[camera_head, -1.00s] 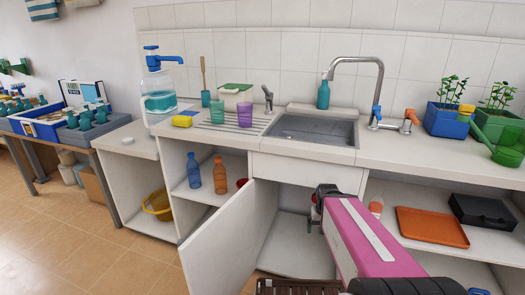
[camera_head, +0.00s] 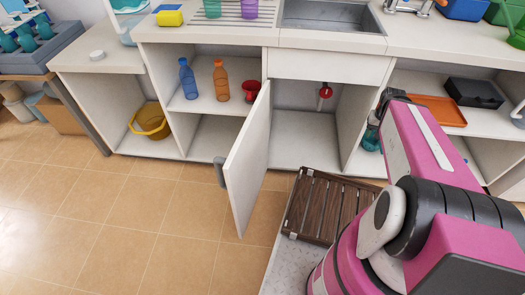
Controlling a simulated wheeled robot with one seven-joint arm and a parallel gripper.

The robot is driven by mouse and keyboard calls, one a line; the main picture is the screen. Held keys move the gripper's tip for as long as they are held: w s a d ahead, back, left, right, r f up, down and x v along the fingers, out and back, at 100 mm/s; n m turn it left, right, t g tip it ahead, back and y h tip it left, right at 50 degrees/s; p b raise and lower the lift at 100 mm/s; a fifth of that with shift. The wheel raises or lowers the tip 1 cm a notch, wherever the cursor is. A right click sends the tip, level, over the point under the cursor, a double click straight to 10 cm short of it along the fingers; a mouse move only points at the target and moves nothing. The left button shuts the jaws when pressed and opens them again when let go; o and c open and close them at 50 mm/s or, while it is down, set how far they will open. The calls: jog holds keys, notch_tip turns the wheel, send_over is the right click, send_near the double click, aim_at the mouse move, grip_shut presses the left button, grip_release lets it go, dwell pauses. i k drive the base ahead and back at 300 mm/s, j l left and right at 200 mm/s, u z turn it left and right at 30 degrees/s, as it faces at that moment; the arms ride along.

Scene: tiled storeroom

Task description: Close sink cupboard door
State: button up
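The white sink cupboard door (camera_head: 248,157) stands wide open, swung out toward me from its left side. A grey handle (camera_head: 220,171) shows on its outer face, at the left. The cupboard interior (camera_head: 305,139) under the sink (camera_head: 325,15) is open to view, with a red valve or pipe part (camera_head: 324,92) at its back. My pink arm reaches in from the lower right. The dark end of my gripper (camera_head: 386,104) is at the right side of the cupboard opening, apart from the door. Its fingers are mostly hidden by the arm, so their opening is unclear.
A slatted dark wooden rack (camera_head: 325,207) is low in front of the cupboard. Open shelves at the left hold a blue bottle (camera_head: 188,79), an orange bottle (camera_head: 221,81) and a yellow basket (camera_head: 150,121). The tiled floor (camera_head: 130,220) left of the door is clear.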

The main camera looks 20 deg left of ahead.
aim_at(245, 168)
jog(key=k+j+z, duration=0.1)
jog(key=z, duration=0.35)
jog(key=k+j+z, duration=0.2)
jog(key=z, duration=0.2)
jog(key=k+j+z, duration=0.2)
jog(key=z, duration=0.25)
jog(key=k+j+z, duration=0.25)
jog(key=k+z, duration=0.25)
jog(key=k, duration=0.25)
jog(key=k+z, duration=0.25)
jog(key=k, duration=0.8)
jog(key=k+j+u, duration=0.45)
jog(key=k+u, duration=0.15)
jog(key=k+j+u, duration=0.1)
jog(key=j+u, duration=0.25)
jog(key=k+j+z, duration=0.15)
jog(key=z, duration=0.15)
